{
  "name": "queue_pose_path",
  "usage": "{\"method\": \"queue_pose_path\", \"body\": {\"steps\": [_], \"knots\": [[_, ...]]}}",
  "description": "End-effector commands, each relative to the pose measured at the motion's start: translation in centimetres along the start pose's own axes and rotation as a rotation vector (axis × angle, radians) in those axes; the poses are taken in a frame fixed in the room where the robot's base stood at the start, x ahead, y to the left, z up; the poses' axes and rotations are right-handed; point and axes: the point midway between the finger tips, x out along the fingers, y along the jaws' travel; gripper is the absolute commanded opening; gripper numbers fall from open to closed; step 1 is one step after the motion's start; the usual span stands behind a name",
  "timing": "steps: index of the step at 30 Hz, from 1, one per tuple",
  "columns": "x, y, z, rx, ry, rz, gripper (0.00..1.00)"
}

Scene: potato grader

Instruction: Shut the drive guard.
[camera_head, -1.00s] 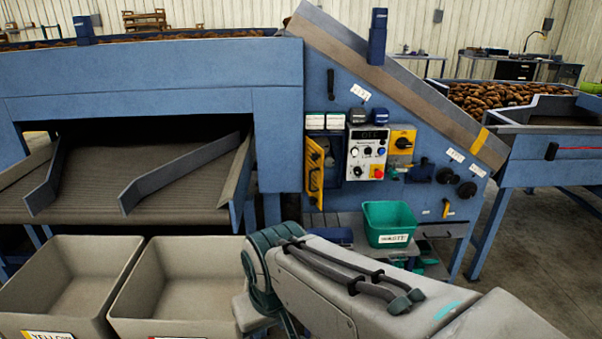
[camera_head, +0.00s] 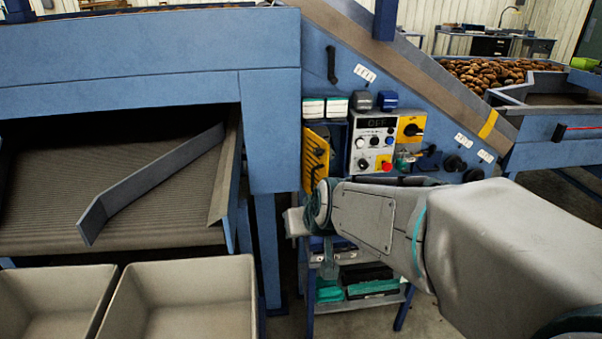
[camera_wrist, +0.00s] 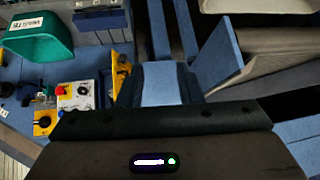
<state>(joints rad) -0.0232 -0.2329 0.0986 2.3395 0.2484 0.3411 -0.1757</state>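The drive guard (camera_head: 316,158) is a yellow slotted panel left of the control box in the head view. It stands swung open, jutting out from the blue machine face. In the wrist view the yellow guard (camera_wrist: 121,68) shows edge-on, left of the picture's middle. The opening behind the guard is largely hidden.
A green bin (camera_wrist: 38,38) shows in the wrist view. Beige crates (camera_head: 185,275) fill the lower left.

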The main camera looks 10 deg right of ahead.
Motion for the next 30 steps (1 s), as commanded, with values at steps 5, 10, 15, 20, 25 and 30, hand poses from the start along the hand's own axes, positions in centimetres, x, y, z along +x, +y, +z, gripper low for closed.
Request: {"method": "queue_pose_path", "body": {"steps": [5, 10, 15, 20, 25, 30], "knots": [[6.8, -2.0, -6.9, 0.004, 0.268, -0.006, 0.33], [11.8, -2.7, -12.0, 0.045, 0.508, 0.056, 0.33], [16.4, -1.7, -14.6, 0.119, 0.696, 0.200, 0.33], [20.1, 0.1, -14.4, 0.194, 0.808, 0.399, 0.33], [22.6, 1.9, -12.5, 0.247, 0.851, 0.602, 0.33], [23.4, 2.8, -11.2, 0.267, 0.856, 0.719, 0.33]]}}
